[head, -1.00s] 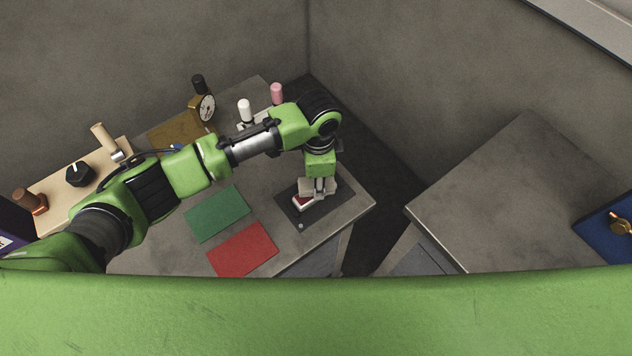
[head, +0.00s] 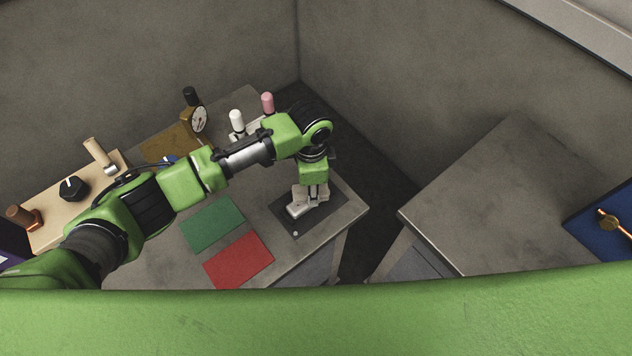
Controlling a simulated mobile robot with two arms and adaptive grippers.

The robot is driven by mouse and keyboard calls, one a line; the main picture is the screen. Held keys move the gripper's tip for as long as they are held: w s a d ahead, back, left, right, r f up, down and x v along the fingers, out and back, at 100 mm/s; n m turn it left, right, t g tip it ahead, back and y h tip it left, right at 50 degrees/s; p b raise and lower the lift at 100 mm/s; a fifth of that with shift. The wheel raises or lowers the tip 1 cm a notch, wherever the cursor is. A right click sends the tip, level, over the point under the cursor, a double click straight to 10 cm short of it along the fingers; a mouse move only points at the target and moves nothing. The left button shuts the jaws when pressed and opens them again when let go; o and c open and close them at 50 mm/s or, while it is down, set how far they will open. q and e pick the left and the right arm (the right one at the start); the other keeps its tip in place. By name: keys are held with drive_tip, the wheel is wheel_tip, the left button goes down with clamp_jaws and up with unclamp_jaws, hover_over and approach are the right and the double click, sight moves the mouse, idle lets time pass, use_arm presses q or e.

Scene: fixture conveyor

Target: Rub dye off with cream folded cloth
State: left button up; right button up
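My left arm comes in from the left, and its gripper (head: 312,194) points down over a dark plate (head: 331,214) near the table's front right corner. It appears shut on a small cream folded cloth (head: 299,192), which is partly hidden by the fingers. A small pale block (head: 298,210) lies on the dark plate, right beside and under the cloth; whether they touch is too small to tell. I see no dark red dye on the block's visible part. My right gripper is out of view.
A green mat (head: 212,224) and a red mat (head: 239,261) lie left of the plate. A gauge (head: 199,119), a white-topped post (head: 237,121) and a pink-topped post (head: 268,103) stand behind. A wooden board with knobs (head: 74,188) is at left. The right-hand table (head: 490,200) is mostly bare.

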sight(302, 196)
use_arm(q)
drive_tip(key=shift+s+a+r+p, duration=0.1)
drive_tip(key=shift+s+a+p, duration=0.65)
drive_tip(key=shift+a+p, duration=0.35)
drive_tip(key=shift+s+a, duration=0.2)
drive_tip(key=shift+a, duration=0.05)
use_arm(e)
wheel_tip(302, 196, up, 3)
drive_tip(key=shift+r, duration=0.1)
use_arm(q)
drive_tip(key=shift+w+d+b, duration=0.6)
drive_tip(key=shift+w+d, duration=0.15)
drive_tip(key=shift+d, duration=0.3)
drive_tip(key=shift+w+d+b, duration=0.55)
drive_tip(key=shift+w+d, duration=0.2)
drive_tip(key=shift+d, duration=0.3)
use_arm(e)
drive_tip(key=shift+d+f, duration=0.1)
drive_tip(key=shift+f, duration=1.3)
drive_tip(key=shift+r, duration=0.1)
